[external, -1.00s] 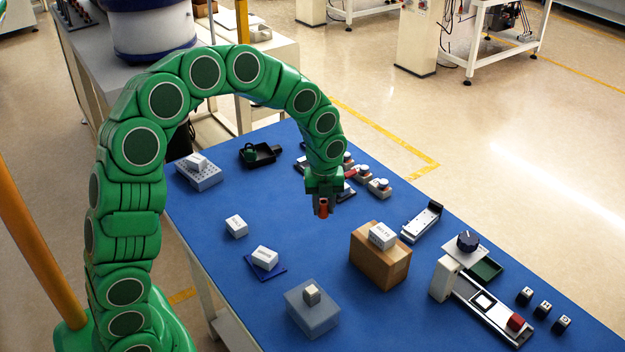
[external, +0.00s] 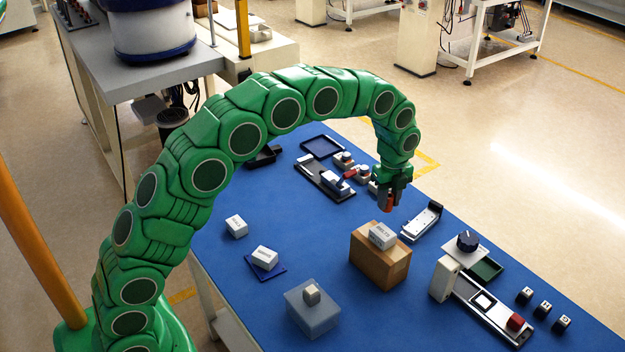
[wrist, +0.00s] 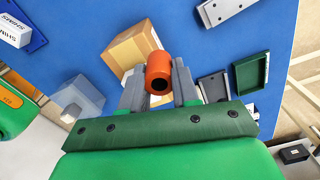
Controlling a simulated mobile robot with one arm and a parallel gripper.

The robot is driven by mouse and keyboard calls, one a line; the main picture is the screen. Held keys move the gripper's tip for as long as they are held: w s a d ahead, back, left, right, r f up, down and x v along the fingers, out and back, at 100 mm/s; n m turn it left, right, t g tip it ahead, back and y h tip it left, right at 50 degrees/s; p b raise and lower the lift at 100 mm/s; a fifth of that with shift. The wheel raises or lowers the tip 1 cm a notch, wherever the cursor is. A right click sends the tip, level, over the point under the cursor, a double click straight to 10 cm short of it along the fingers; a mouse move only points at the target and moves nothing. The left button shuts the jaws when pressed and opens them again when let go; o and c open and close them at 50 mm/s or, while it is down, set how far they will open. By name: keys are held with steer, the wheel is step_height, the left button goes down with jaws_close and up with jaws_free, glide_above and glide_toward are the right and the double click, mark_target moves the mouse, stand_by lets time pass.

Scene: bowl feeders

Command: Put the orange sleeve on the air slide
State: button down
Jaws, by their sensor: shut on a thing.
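The orange sleeve (external: 387,203) is held in my gripper (external: 391,193), which is shut on it. In the wrist view the sleeve (wrist: 158,72) sits between the two grey fingers, its dark bore facing the camera. The sleeve hangs in the air above the blue table, behind the cardboard box. What looks like the air slide (external: 422,222), a silver bar with a black end block, lies on the table to the right of and below my gripper in the external view. The sleeve is apart from it. A silver bar with dark holes (wrist: 225,9) is partly cut off at the wrist view's top.
The cardboard box (external: 380,258) carries a white labelled block (external: 383,236) close to my gripper. A knob plate (external: 466,250), a green tray (external: 486,270) and a long rail (external: 492,312) stand to the right. The blue table's left-centre (external: 310,235) is clear.

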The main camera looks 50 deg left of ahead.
steer(key=shift+w+d+f, duration=0.1)
steer(key=shift+w+f, duration=1.4)
steer(key=shift+w, duration=0.7)
steer(key=shift+w+d+f, duration=0.15)
steer(key=shift+w+f, duration=1.4)
steer(key=shift+w, duration=0.6)
steer(key=shift+w+d+f, duration=0.1)
steer(key=shift+w+f, duration=1.4)
steer(key=shift+w, duration=0.7)
steer(key=shift+w+f, duration=0.3)
steer(key=shift+f, duration=1.55)
steer(key=shift+f, duration=0.1)
steer(key=c, duration=0.8)
jaws_free()
steer(key=shift+c, duration=0.2)
